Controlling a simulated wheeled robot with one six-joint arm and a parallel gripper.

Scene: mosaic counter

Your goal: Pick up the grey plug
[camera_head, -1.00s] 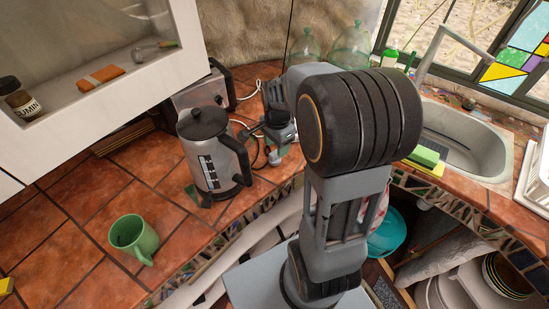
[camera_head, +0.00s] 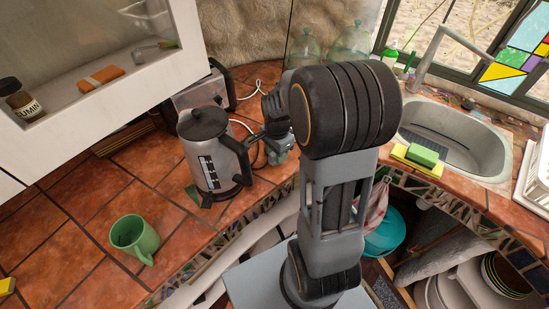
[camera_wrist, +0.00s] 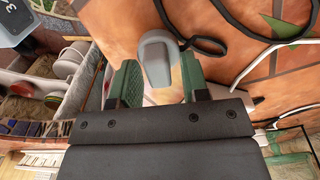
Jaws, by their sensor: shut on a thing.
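The grey plug (camera_wrist: 158,52) shows in the wrist view, between the two green fingertips of my gripper (camera_wrist: 159,72). My gripper is shut on it. A black cord (camera_wrist: 201,43) runs beside the plug across the tiles. In the head view my gripper (camera_head: 279,147) is low over the counter, just right of the steel coffee pot (camera_head: 212,155). The plug cannot be made out in the head view.
A toaster-like steel appliance (camera_head: 203,92) stands behind the pot. A green mug (camera_head: 134,237) is at the front left. The sink (camera_head: 460,140) and a green sponge (camera_head: 423,156) lie to the right. The tiles between mug and pot are clear.

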